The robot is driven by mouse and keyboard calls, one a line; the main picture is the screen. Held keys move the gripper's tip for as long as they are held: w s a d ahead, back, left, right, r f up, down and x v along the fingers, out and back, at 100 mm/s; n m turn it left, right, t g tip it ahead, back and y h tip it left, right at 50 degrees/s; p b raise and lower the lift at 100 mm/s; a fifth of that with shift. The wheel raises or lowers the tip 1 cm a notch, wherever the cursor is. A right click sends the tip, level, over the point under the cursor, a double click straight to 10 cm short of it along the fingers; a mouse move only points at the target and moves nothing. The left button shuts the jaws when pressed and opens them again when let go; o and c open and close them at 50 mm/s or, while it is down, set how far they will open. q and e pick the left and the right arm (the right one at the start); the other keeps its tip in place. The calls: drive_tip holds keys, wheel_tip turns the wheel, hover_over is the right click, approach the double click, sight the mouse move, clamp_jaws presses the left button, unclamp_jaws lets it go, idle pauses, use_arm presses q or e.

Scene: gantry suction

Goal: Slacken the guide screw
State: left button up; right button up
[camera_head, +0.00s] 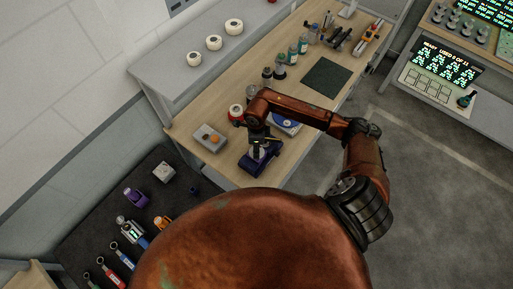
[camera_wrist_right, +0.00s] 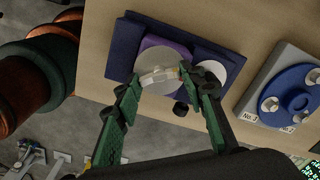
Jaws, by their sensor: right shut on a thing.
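My right gripper (camera_head: 259,150) reaches over a dark blue and purple fixture (camera_head: 250,168) near the bench's front edge. In the right wrist view, its green fingers (camera_wrist_right: 162,78) are shut on a small pale bar-like piece (camera_wrist_right: 158,76). The piece lies across a round grey disc on the purple block (camera_wrist_right: 150,45) of the fixture. I cannot tell whether this piece is the guide screw. A small dark knob (camera_wrist_right: 181,109) shows below the disc, between the fingers. My left gripper is not in view.
A grey block with a blue round plate (camera_wrist_right: 293,92) and several bolts stands to the right in the wrist view. A grey box (camera_head: 209,138) with an orange knob is left of the fixture.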

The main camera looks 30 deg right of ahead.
drive_tip(key=shift+f+n+b, duration=0.1)
drive_tip(key=shift+n+b, duration=0.3)
drive_tip(key=shift+b, duration=0.25)
drive_tip(key=n+b, duration=0.5)
drive_tip(key=b, duration=0.3)
drive_tip(key=shift+f, duration=0.1)
drive_tip(key=shift+n+b, duration=0.8)
drive_tip(key=shift+b, duration=0.05)
drive_tip(key=shift+r, duration=0.2)
drive_tip(key=o, duration=1.2)
drive_tip(key=shift+c, duration=0.2)
wheel_tip(320, 180, up, 12)
